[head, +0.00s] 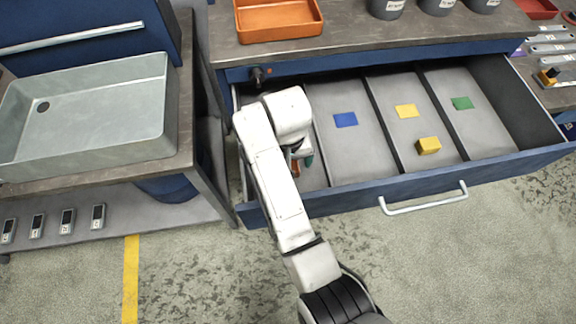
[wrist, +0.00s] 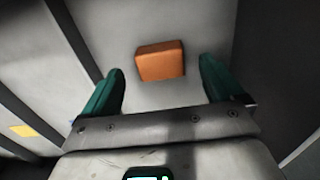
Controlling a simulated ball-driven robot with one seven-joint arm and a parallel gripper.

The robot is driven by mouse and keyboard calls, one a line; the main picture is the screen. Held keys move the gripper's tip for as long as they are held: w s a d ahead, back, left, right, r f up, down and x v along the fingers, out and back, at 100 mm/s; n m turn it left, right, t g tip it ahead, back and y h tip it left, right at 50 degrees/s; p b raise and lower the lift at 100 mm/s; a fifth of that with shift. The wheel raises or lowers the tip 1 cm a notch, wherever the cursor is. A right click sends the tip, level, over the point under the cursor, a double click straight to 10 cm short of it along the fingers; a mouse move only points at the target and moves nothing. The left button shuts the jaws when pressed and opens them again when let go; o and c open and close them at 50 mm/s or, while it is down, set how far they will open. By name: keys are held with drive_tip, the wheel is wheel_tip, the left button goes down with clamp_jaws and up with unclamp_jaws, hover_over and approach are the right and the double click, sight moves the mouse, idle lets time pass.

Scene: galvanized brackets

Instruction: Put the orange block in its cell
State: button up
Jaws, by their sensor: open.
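The orange block (wrist: 160,61) lies on a grey drawer floor in the wrist view, ahead of and between the fingertips, with gaps on both sides. My gripper (wrist: 161,68) has teal fingers spread apart and empty. In the head view my gripper (head: 303,163) is low over the leftmost part of the open drawer (head: 330,200), largely hidden by my arm. A sliver of orange (head: 295,167) shows beside it. A blue mark (head: 345,119), a yellow mark (head: 407,111) and a green mark (head: 461,103) lie in the other cells. No orange mark is visible.
A yellow block (head: 428,146) sits in the yellow-marked cell. Thin dividers (head: 387,125) separate the cells. An orange tray (head: 278,20) and grey cups (head: 388,8) stand on the bench above. A sink (head: 90,115) is at left. The blue-marked and green-marked cells have free floor.

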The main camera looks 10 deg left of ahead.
wheel_tip(320, 180, up, 8)
drive_tip(key=shift+r+p, duration=0.25)
drive_tip(key=shift+p, duration=0.05)
idle(1.4)
